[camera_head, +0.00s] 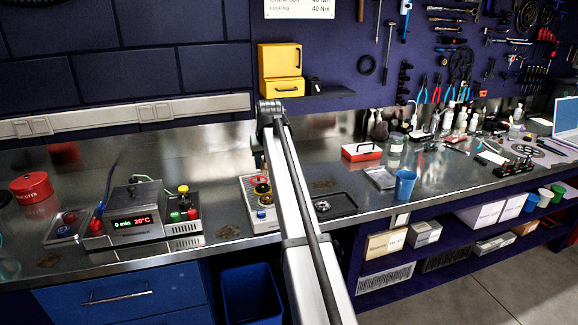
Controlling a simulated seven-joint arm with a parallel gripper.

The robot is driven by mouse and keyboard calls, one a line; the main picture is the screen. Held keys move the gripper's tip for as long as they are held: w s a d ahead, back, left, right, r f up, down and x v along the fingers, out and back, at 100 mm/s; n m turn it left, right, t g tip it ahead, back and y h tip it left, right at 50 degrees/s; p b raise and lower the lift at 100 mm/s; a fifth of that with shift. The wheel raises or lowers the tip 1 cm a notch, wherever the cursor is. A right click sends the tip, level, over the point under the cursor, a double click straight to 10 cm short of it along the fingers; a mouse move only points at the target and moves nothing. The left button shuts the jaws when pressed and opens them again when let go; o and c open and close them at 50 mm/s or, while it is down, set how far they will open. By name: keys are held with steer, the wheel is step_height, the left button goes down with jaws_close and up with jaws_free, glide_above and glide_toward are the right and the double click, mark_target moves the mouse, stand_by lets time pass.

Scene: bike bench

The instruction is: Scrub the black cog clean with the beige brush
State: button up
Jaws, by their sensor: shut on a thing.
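My arm reaches up from the bottom centre over the bench and bends down at its far end. My gripper (258,160) hangs at the left of the arm, small and partly hidden by it, above a light station with coloured rings (252,212). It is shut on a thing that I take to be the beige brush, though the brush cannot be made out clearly. A small dark round piece (262,188) shows at the station below the gripper. It may be the black cog, but it is too small to tell. Contact between brush and cog cannot be seen.
A heated bath with a red display (135,222) and a red tin (31,187) stand left. A yellow cabinet (280,70) is behind. Dark stains mark the bench.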

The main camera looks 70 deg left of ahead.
steer(key=shift+s+a, duration=0.2)
steer(key=shift+s, duration=0.45)
glide_above(257, 187)
steer(key=w, duration=0.2)
steer(key=shift+f, duration=2.3)
steer(key=shift+d+f, duration=0.1)
steer(key=shift+f, duration=0.5)
steer(key=shift+s, duration=0.1)
steer(key=shift+s, duration=0.9)
steer(key=shift+w, duration=0.1)
steer(key=shift+w, duration=1.9)
